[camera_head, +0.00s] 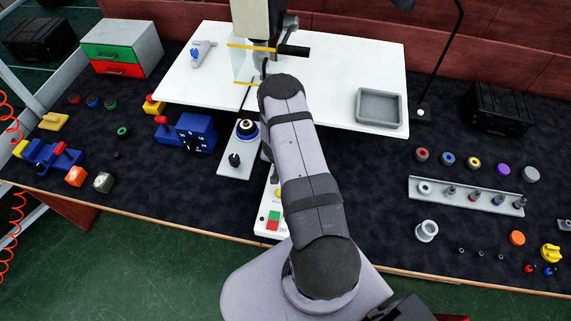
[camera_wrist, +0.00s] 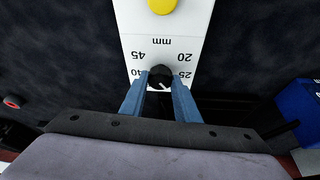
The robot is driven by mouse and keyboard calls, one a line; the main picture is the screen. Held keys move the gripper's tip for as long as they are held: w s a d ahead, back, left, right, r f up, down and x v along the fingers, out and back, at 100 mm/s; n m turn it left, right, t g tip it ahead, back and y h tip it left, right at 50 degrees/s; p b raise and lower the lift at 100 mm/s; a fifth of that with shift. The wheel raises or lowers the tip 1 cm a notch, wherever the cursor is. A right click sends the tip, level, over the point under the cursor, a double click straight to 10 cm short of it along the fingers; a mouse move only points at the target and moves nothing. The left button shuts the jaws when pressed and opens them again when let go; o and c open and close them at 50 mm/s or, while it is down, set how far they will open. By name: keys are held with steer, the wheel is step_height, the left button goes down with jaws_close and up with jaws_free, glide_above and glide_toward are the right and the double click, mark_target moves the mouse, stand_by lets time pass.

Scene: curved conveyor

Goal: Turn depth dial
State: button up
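The depth dial (camera_wrist: 161,77) is a small round black knob with a white pointer mark. It sits on a white panel (camera_wrist: 128,18) printed with "mm" and the numbers 45, 40, 20 and 25. My gripper (camera_wrist: 160,86) has its two blue-grey fingers on either side of the knob, their tips close to its edges. I cannot tell whether the fingertips press on it. In the head view my arm covers the gripper and the dial.
A yellow round button (camera_wrist: 162,5) is on the panel. A blue object (camera_wrist: 300,100) lies to the right in the wrist view. In the head view, a white worktop (camera_head: 340,60), a blue dial box (camera_head: 193,134) and a panel with red and green buttons (camera_head: 272,220) surround my arm.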

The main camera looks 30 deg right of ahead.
steer(key=o, duration=0.4)
steer(key=shift+r, duration=0.15)
steer(key=b+v, duration=0.1)
steer(key=v, duration=0.6)
steer(key=shift+a, duration=0.1)
stand_by(0.3)
